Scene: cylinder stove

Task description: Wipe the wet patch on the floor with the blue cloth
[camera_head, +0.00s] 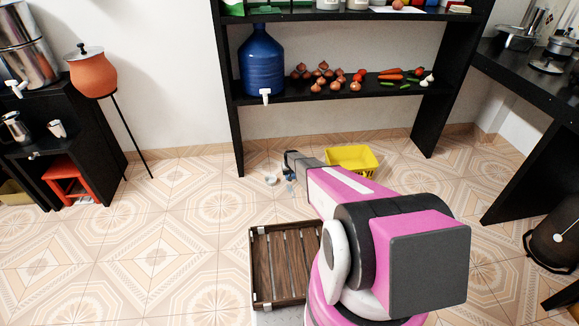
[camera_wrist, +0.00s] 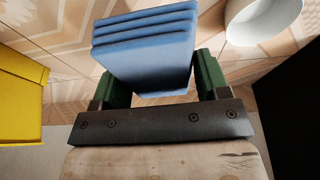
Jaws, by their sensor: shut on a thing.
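My gripper (camera_wrist: 152,78) is shut on the folded blue cloth (camera_wrist: 145,38), which sits between its two green finger pads in the wrist view. The cloth's folded layers stick out past the fingers, over the tiled floor. In the head view my arm reaches down toward the floor before the black shelf, and a small bit of the blue cloth (camera_head: 290,187) shows at its end. I cannot make out the wet patch in either view; the cloth and arm hide part of the floor there.
A small white bowl (camera_head: 270,180) stands on the floor close to the cloth, also in the wrist view (camera_wrist: 262,18). A yellow basket (camera_head: 352,157) is on the other side (camera_wrist: 20,95). The black shelf (camera_head: 335,105) stands behind.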

